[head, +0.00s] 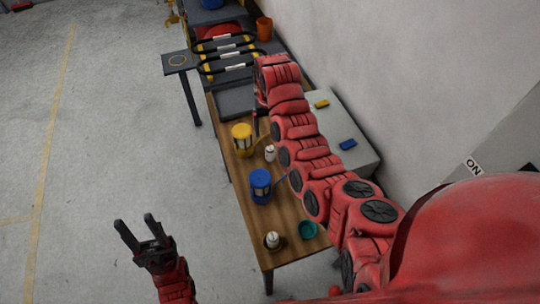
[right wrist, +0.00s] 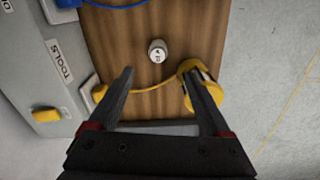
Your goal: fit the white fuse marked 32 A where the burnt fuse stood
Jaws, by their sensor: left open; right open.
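A white fuse (head: 270,153) stands upright on the wooden table between the yellow holder (head: 242,138) and the blue holder (head: 261,186). It shows in the right wrist view as a white cylinder (right wrist: 157,51) with a dark mark too small to read. A second white piece (head: 273,240) stands near the table's near end. I cannot tell which piece is the 32 A fuse or the burnt one. My right gripper (right wrist: 162,78) is open and empty above the table, its right finger overlapping the yellow holder (right wrist: 188,70). My left gripper (head: 137,231) is open over the floor, left of the table.
A teal bowl (head: 307,229) stands at the table's near end. A grey tray (head: 236,102) lies at the far end. A grey cabinet (head: 335,125) with yellow and blue pieces stands along the right side. A yellow cable (right wrist: 145,88) crosses the table. Bare wood surrounds the middle fuse.

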